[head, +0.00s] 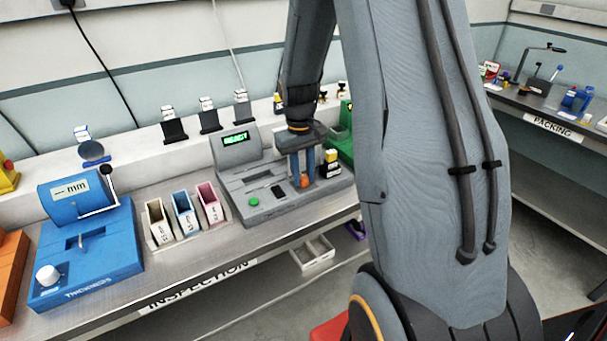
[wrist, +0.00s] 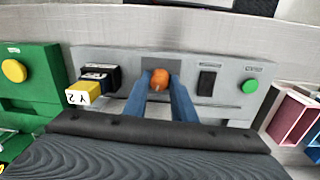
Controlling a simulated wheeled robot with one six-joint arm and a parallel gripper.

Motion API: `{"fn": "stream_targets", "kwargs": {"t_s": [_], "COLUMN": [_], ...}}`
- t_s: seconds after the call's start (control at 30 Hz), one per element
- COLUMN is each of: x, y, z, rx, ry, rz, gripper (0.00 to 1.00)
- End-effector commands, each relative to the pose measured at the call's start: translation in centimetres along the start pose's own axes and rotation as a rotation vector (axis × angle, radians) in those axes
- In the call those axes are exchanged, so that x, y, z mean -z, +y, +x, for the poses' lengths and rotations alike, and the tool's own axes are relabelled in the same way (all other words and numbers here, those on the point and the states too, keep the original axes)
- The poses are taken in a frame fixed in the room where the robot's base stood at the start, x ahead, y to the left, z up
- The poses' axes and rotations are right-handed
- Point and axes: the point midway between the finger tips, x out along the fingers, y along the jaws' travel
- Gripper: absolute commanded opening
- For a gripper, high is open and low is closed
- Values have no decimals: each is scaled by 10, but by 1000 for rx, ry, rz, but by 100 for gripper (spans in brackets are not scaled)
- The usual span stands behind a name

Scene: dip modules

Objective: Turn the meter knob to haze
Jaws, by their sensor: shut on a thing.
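The grey meter (head: 240,176) stands on the bench with a green-lit display (head: 236,139) that seems to read READY. Its orange knob (head: 304,181) is on the front right of the top face. My gripper (head: 304,168) points down at it, with blue fingers on both sides. In the wrist view my gripper (wrist: 160,88) is shut on the orange knob (wrist: 160,77). The knob's pointer and any position labels are hidden or too small to read.
A yellow-and-black block (head: 331,163) sits on the meter right beside my gripper. A green button (head: 254,202) and dark switch (head: 278,190) lie left of the knob. Slotted boxes (head: 184,213) and a blue thickness device (head: 88,250) stand further left; a green device (head: 342,140) is behind right.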

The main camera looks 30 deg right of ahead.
Motion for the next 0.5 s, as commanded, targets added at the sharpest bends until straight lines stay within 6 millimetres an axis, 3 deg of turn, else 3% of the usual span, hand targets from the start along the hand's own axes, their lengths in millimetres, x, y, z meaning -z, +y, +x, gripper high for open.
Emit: {"fn": "stream_targets", "kwargs": {"t_s": [0.5], "x": [2], "y": [0], "z": [-1], "rx": [0], "ry": [-17], "rz": [401], "gripper": [2]}}
